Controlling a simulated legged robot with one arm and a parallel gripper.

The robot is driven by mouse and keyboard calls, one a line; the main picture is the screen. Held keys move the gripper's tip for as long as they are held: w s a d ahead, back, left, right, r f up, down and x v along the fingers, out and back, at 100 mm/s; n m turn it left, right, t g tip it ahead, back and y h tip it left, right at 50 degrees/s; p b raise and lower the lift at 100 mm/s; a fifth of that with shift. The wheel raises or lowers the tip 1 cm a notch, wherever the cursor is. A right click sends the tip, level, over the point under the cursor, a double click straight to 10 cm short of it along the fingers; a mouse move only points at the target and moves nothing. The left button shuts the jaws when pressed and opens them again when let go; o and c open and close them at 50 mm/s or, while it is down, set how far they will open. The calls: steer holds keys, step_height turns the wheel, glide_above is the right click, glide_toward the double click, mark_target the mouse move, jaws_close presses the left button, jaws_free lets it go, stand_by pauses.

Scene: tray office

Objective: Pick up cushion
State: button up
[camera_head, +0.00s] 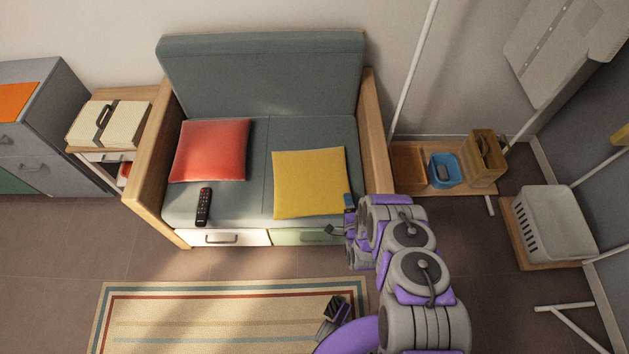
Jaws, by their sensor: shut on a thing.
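A yellow cushion (308,182) lies on the right half of the grey-green sofa seat. A red cushion (211,150) lies on the left half, towards the backrest. My gripper (348,208) is at the front right corner of the yellow cushion and is shut on it. The cushion still looks flat on the seat. My arm's grey and purple links hide part of the sofa's front right side, and the exact grip of the fingers is too small to see clearly.
A black remote (203,207) lies on the seat before the red cushion. Wooden armrests (376,140) flank the sofa. A striped rug (200,318) lies in front. At right are a blue bin (444,171), a wooden box (484,158) and a white basket (556,222).

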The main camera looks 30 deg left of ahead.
steer(key=shift+s+d+f, duration=0.15)
steer(key=shift+s, duration=0.05)
steer(key=shift+c, duration=1)
steer(key=shift+d, duration=0.25)
steer(key=shift+w+r+p, duration=0.1)
steer(key=shift+r+p, duration=0.2)
steer(key=shift+r, duration=0.4)
steer(key=shift+c, duration=0.9)
steer(key=r+p, duration=0.1)
steer(key=a+r, duration=0.1)
steer(key=shift+s+a+r+p, duration=0.2)
steer(key=shift+s+r+p, duration=0.15)
steer(key=r+p, duration=0.1)
glide_above(306, 212)
steer(key=shift+r, duration=0.15)
